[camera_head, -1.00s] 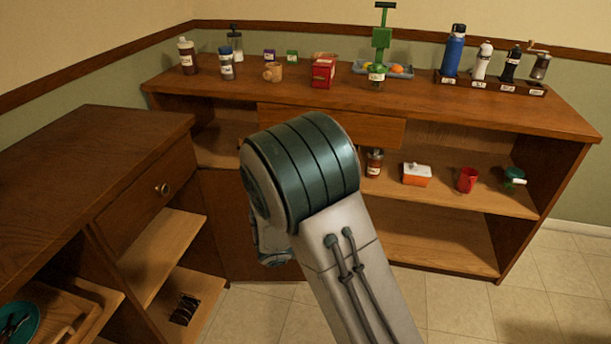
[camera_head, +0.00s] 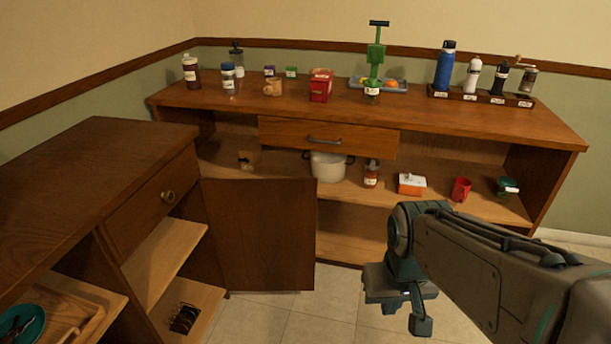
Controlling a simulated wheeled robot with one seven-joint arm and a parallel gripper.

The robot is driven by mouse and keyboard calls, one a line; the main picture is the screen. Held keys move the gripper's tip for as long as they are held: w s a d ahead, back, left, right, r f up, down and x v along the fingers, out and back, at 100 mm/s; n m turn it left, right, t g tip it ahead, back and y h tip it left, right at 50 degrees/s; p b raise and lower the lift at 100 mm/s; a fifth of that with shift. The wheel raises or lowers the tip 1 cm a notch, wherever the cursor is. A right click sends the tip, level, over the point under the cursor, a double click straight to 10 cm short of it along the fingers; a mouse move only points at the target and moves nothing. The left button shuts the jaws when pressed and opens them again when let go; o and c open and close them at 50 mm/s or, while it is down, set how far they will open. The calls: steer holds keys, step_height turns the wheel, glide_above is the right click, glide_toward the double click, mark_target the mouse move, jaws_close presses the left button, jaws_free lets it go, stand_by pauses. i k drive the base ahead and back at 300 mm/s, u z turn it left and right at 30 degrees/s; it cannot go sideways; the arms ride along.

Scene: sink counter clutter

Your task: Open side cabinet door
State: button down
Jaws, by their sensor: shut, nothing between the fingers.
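The side cabinet door (camera_head: 260,235) is a plain dark brown panel at the lower left of the back counter, near the corner. Its right edge stands out in front of the shelf front, so it is at least partly open; the exact angle is hard to tell. No handle shows on its visible face. My gripper (camera_head: 402,305) is right of the door and apart from it, low in front of the back counter. It points down, is shut and holds nothing.
The back counter (camera_head: 470,115) has a closed drawer (camera_head: 328,136) above shelves holding a white pot (camera_head: 328,166), a jar (camera_head: 371,174) and a red mug (camera_head: 460,189). The left counter (camera_head: 90,170) stands close to the door's left side. Tiled floor (camera_head: 290,325) is clear before the door.

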mark_target(263, 230)
steer(key=z, duration=0.4)
steer(key=k, duration=0.15)
steer(key=u, duration=0.85)
steer(key=i, duration=1.2)
steer(key=z, duration=0.35)
